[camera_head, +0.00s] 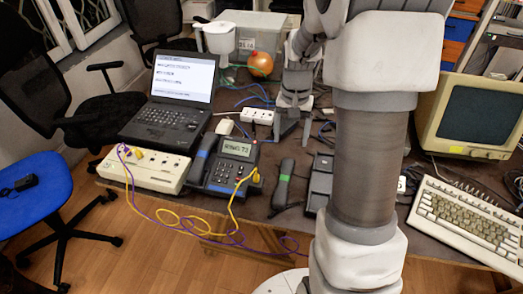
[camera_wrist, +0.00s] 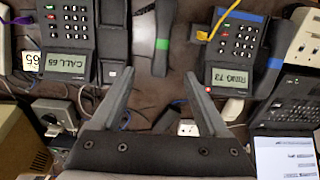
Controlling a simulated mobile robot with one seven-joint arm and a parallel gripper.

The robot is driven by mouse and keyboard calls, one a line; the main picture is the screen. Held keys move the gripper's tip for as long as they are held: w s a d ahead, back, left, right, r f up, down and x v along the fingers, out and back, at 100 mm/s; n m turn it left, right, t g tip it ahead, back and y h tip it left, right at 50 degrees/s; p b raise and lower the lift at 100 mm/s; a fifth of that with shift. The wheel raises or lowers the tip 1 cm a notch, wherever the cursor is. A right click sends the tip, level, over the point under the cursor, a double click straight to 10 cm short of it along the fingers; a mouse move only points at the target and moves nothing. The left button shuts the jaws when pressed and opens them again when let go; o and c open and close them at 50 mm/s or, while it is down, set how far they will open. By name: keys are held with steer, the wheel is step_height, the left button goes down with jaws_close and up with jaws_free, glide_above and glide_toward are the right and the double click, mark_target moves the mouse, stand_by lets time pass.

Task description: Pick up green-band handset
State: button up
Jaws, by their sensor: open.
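The green-band handset (camera_head: 284,183) is dark with a green band round its middle. In the head view it lies on the table between two desk phones, off any cradle. In the wrist view the handset (camera_wrist: 162,42) is upright in the picture, just beyond the fingertips and roughly centred between them. My gripper (camera_head: 292,128) is beyond the handset in the head view, pointing down. In the wrist view my gripper (camera_wrist: 159,74) is open, its two fingers spread with nothing held. The lower part of the handset's surroundings is clear of the fingers.
A desk phone (camera_head: 228,165) with a blue-band handset (camera_head: 204,156) stands left of the green-band handset. Another phone (camera_head: 320,185) is close on its right, partly behind my arm. A laptop (camera_head: 171,105), a power strip (camera_head: 258,116) and loose cables crowd the table.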

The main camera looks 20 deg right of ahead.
steer(key=f, duration=0.1)
steer(key=b, duration=0.2)
glide_above(284, 178)
steer(key=f, duration=0.7)
steer(key=d+f, duration=0.1)
steer(key=f, duration=0.3)
steer(key=shift+w+f, duration=0.1)
steer(key=shift+f, duration=0.2)
steer(key=shift+a+f+b, duration=0.15)
steer(key=shift+a+f, duration=0.05)
steer(key=shift+f, duration=1.2)
steer(key=shift+a+f+b, duration=0.15)
steer(key=shift+a+f, duration=0.05)
steer(key=shift+f, duration=1.2)
jaws_close()
